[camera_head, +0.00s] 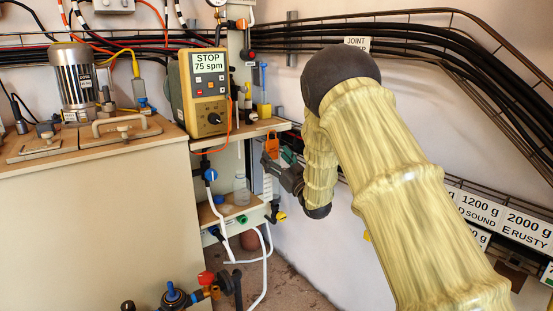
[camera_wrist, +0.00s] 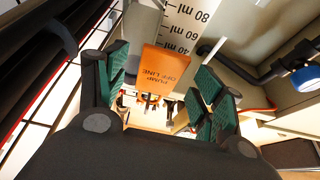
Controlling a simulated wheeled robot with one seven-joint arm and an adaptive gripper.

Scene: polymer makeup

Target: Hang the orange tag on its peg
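The orange tag (camera_wrist: 165,65) reads "PUMP OFF LINE" in the wrist view, with its lettering upside down. It also shows as a small orange shape (camera_head: 271,144) at the right end of the shelf in the head view. My gripper (camera_wrist: 163,88) looks open, with green finger pads on both sides of the tag. A gap shows between the left pad and the tag; contact on the right is unclear. In the head view my gripper (camera_head: 276,162) is just below the tag. What holds the tag up cannot be seen. I cannot pick out its peg.
A graduated scale (camera_wrist: 190,25) stands close behind the tag. The pump controller (camera_head: 207,88) reading "STOP 75 spm" stands on the shelf (camera_head: 238,133) to the left. A lower shelf (camera_head: 235,211) holds a clear bottle (camera_head: 241,190). Black cables (camera_head: 430,47) run along the right wall.

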